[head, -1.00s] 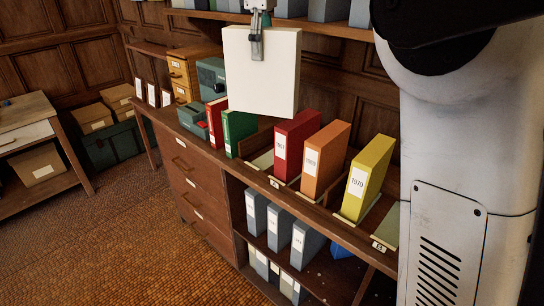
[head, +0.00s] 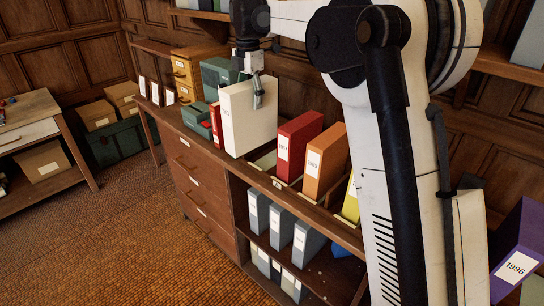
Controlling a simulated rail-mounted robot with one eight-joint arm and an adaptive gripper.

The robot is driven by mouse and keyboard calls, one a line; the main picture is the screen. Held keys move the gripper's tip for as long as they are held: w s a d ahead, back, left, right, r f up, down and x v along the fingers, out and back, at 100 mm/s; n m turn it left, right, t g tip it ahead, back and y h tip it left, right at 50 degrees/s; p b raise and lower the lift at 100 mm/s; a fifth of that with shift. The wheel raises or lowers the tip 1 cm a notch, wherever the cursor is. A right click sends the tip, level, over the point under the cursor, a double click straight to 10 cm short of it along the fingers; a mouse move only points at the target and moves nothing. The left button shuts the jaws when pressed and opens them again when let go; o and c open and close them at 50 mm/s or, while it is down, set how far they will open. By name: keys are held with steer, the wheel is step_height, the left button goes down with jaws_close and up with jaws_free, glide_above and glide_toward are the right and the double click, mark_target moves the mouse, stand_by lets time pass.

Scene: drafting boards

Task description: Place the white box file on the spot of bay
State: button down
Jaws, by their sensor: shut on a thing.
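The white box file (head: 250,120) is held upright by my gripper (head: 258,98), which is shut on its upper edge. It hangs at the counter, left of the red box file (head: 296,148), with a gap between them. Whether its bottom touches the counter cannot be told. An empty bay (head: 266,160) with a light floor shows between the white and red files, with a small label (head: 277,184) at its front edge. The task line names no particular bay.
An orange box file (head: 325,163) and a yellow one (head: 351,200) stand right of the red one. A smaller red file (head: 217,126) is at the left. My arm covers the counter's right part. A purple file (head: 520,245) is at far right.

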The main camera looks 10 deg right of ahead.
steer(key=w+d+f+p, duration=0.2)
steer(key=w+d+f, duration=0.6)
steer(key=f, duration=0.5)
steer(key=shift+w+d+n, duration=0.3)
steer(key=shift+w+d, duration=0.1)
steer(key=shift+d, duration=0.3)
steer(key=shift+f, duration=0.25)
steer(key=c, duration=1)
jaws_free()
steer(key=shift+o, duration=0.2)
steer(key=shift+r, duration=0.1)
step_height(320, 180, up, 12)
